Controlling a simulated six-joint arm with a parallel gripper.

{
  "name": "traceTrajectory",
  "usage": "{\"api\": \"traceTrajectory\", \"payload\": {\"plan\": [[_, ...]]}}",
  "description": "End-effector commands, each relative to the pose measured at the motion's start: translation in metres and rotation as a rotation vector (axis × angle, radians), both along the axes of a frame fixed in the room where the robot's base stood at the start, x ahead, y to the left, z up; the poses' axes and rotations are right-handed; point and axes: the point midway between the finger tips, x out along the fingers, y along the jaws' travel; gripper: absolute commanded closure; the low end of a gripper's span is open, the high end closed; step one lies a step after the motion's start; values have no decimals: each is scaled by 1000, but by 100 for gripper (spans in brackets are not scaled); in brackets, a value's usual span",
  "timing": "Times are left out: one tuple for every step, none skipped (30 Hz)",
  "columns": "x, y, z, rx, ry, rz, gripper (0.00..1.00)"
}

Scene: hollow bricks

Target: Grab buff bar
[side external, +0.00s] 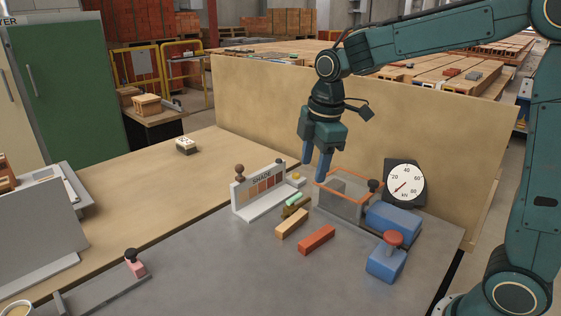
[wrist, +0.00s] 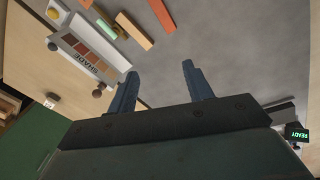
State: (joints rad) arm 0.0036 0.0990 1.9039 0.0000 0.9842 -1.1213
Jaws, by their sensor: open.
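The buff bar (side external: 291,224) lies flat on the grey worktop, between the shade board and a red-orange bar (side external: 316,239). In the wrist view the buff bar (wrist: 134,30) is near the top, beyond my fingertips and a little left of the gap between them, with the red-orange bar (wrist: 162,14) to its right. My gripper (side external: 314,172) points down, open and empty, well above the worktop. In the side view it hangs behind the bars, near the clear box. Its two blue fingers (wrist: 160,70) stand apart in the wrist view.
The shade board (side external: 260,189) stands left of the bars. A green bar (side external: 293,199) lies close behind the buff bar. A clear orange-rimmed box (side external: 342,203), a dial gauge (side external: 404,184) and blue blocks (side external: 386,262) stand right. The front worktop is largely clear.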

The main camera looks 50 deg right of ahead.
Motion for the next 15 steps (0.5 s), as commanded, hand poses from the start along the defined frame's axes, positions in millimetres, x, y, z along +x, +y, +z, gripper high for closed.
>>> {"api": "traceTrajectory", "payload": {"plan": [[10, 0, -8, -7, 19, 44, 49], [15, 0, -12, -10, 27, 72, 49], [23, 0, -17, -15, 38, 110, 49], [28, 0, -22, -19, 48, 139, 49], [33, 0, -27, -21, 56, 168, 49], [40, -1, -33, -25, 67, 206, 49], [45, -1, -38, -28, 75, 234, 49], [50, -1, -43, -29, 83, 264, 49], [56, -1, -49, -32, 95, 301, 49], [61, -1, -54, -34, 102, 328, 49], [65, -1, -58, -35, 110, 354, 49], [70, -1, -64, -36, 119, 385, 49], [73, -1, -68, -37, 124, 407, 49], [76, -1, -72, -37, 131, 426, 49], [79, -1, -76, -38, 136, 449, 49]]}}
